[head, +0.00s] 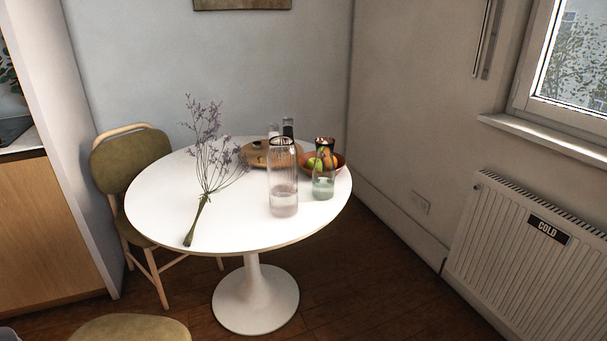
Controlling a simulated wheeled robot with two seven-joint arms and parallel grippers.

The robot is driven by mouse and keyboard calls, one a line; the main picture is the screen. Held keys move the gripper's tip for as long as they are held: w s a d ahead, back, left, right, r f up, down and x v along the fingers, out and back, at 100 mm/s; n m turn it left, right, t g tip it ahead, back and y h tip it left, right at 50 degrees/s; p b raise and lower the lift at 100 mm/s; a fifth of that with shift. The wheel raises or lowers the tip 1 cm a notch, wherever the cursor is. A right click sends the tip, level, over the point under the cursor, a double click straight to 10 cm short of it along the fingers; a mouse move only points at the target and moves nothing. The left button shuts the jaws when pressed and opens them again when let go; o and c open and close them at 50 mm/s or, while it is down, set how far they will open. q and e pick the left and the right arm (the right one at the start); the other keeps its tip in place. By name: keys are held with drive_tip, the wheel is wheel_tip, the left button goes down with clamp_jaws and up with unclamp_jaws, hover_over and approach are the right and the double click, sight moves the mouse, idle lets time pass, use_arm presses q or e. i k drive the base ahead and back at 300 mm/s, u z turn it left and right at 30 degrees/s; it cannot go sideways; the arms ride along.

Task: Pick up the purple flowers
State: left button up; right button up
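The purple flowers (208,153) lie on the left half of the round white table (156,205). Their sprays of small purple blossoms point toward the back, and their bundled green stems (197,219) point toward the table's front edge. Nothing holds them. Neither my left nor my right gripper shows in the head view.
A tall clear glass vessel (284,180) stands right of the flowers, with a smaller greenish one (323,187) beside it. Behind are a wooden tray (258,155) and a fruit bowl (338,166). Green chairs stand at left (125,160) and in front (130,329). A radiator (520,260) is at right.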

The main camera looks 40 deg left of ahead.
sight(204, 199)
drive_tip(key=z, duration=0.3)
drive_tip(key=i, duration=1.9)
drive_tip(key=u, duration=2.45)
